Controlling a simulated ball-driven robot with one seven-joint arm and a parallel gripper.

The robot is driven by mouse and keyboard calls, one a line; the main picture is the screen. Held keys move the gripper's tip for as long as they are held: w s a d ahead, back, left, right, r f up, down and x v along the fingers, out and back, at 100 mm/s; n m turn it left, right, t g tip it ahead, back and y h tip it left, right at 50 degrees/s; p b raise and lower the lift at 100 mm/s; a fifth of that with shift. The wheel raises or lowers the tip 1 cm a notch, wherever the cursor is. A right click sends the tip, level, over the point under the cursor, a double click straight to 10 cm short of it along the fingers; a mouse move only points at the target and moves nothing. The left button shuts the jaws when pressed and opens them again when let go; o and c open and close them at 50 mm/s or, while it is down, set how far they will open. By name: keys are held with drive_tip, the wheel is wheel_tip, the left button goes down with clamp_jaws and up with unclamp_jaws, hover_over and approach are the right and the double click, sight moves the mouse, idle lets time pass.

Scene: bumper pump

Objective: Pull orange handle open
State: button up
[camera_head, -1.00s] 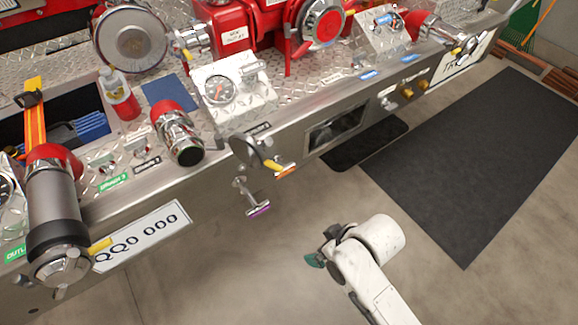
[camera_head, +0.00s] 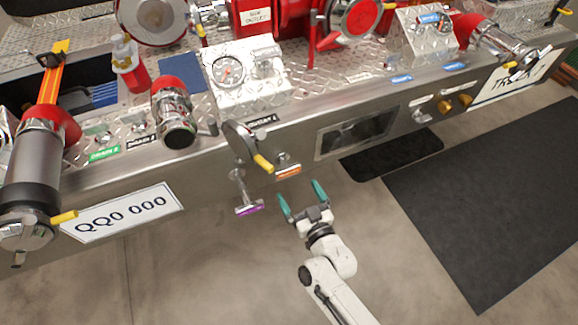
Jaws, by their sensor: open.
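The orange handle (camera_head: 288,171) is a small bar on the front face of the metal bumper, just right of a yellow-tipped lever. It looks close to the bumper face; how far it stands out is hard to tell. My gripper (camera_head: 301,195) is open and empty, with teal fingertips spread apart. It is just below the orange handle in the picture, pointing up toward the bumper, and does not appear to touch it.
A purple handle (camera_head: 249,209) sticks out on a metal stem left of my gripper. A yellow lever (camera_head: 263,163) on a round valve is close beside the orange handle. A licence plate (camera_head: 122,213) is at left. Concrete floor is clear in front.

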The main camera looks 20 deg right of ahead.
sight(289, 173)
drive_tip(key=w+b, duration=0.1)
drive_tip(key=w, duration=0.9)
drive_tip(key=shift+w+d+b, duration=0.1)
drive_tip(key=shift+w+b, duration=0.2)
drive_tip(key=shift+w, duration=0.1)
